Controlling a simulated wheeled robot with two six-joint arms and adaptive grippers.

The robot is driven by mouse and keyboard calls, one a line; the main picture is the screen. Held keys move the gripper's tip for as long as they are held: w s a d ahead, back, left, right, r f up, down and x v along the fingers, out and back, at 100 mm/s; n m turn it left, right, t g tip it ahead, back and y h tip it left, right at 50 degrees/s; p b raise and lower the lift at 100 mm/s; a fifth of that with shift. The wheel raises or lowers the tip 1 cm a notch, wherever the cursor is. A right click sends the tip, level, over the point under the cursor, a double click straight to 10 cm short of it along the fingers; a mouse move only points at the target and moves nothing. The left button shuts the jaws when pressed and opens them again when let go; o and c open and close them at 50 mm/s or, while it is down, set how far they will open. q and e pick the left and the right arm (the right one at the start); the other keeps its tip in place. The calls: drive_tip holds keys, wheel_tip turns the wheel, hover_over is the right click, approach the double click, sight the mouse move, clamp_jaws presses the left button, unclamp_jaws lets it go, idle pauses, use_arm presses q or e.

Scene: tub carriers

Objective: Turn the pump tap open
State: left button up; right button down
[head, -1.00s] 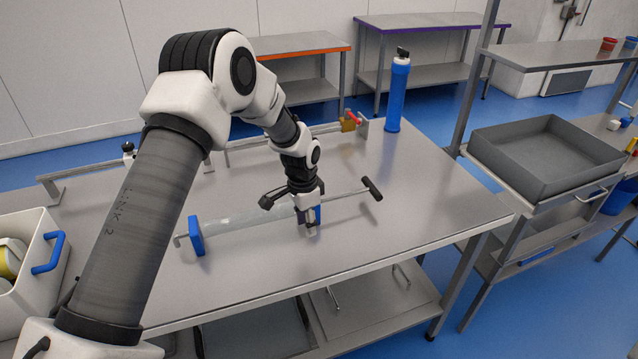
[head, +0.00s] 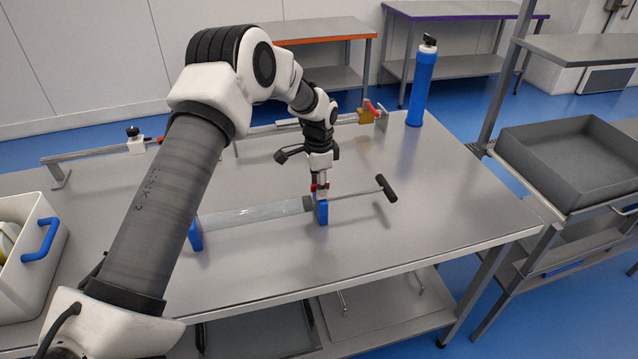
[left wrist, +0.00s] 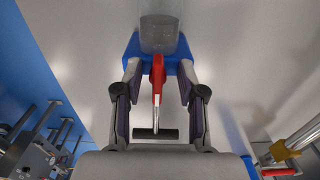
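The pump is a clear cylinder (head: 255,214) lying on the steel table, with a blue block (head: 321,211) at its right end and a rod with a black T-handle (head: 386,188). Its red tap lever (left wrist: 157,78) shows in the left wrist view, pointing along the rod toward the T-handle. My left gripper (head: 320,188) is above the right blue block. In the left wrist view its fingers (left wrist: 159,112) are apart on either side of the lever, with gaps visible and nothing held. The tap's body is mostly hidden. My right gripper is not in view.
Behind the pump, a rail carries a brass valve with a red lever (head: 370,112) and a black-knobbed fitting (head: 134,136). A blue canister (head: 421,88) stands at the far right corner. A white tub (head: 28,268) is at left, a grey tray (head: 575,165) at right.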

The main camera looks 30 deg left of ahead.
use_arm(q)
drive_tip(key=shift+s+r, duration=0.2)
drive_tip(key=shift+s, duration=0.05)
clamp_jaws()
drive_tip(key=shift+n, duration=0.3)
drive_tip(key=shift+d+n+p, duration=0.15)
drive_tip(key=shift+n+p, duration=0.4)
drive_tip(key=shift+n, duration=0.65)
drive_tip(key=n+p, duration=0.1)
drive_tip(key=n, duration=0.2)
drive_tip(key=shift+n, duration=0.3)
drive_tip(key=n, duration=0.3)
drive_tip(key=shift+d+n+p, duration=0.15)
drive_tip(key=shift+n+p, duration=0.15)
drive_tip(key=shift+p, duration=0.05)
drive_tip(key=n, duration=0.3)
drive_tip(key=shift+f, duration=0.1)
